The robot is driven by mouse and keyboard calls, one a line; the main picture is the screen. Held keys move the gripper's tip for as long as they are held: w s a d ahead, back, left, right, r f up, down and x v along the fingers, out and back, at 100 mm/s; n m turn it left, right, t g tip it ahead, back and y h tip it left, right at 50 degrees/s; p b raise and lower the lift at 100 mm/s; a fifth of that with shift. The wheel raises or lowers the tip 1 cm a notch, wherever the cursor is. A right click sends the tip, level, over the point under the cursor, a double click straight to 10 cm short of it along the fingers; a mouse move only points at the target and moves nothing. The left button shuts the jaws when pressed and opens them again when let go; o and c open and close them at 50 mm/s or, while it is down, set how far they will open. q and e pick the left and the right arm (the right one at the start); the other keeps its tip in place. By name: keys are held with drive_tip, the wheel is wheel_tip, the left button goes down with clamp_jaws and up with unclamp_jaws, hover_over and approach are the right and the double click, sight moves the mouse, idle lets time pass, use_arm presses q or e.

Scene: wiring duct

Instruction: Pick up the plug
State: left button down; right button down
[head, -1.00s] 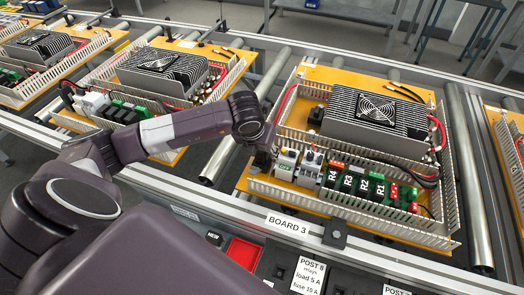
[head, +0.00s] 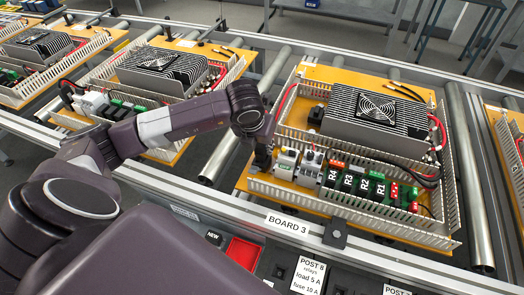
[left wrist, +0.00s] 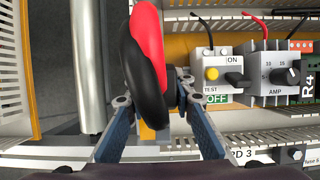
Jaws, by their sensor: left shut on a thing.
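My left gripper (head: 262,160) is at the left end of the board 3 panel, beside the grey breaker. In the left wrist view its blue-sided fingers (left wrist: 155,108) are shut on the plug (left wrist: 172,92), a dark body largely hidden behind thick cables. A red cable (left wrist: 148,40) and a black cable (left wrist: 138,75) arch up in front of it, close to the camera. In the head view the plug is too dark and small to tell from the fingers. I cannot tell whether it is clear of the board. My right gripper is not in view.
Right of the gripper stand the breaker (left wrist: 222,75) with a yellow test button, the AMP dial unit (left wrist: 280,72) and relays (head: 355,182). White slotted duct walls (head: 340,208) and a finned heatsink (head: 375,115) surround them. A red bin (head: 243,253) lies in front.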

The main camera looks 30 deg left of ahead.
use_arm(q)
wheel_tip(320, 180, up, 18)
drive_tip(key=b, duration=0.1)
drive_tip(key=shift+f, duration=0.15)
idle(0.3)
drive_tip(key=shift+r+p, duration=1.7)
drive_tip(key=shift+r, duration=0.65)
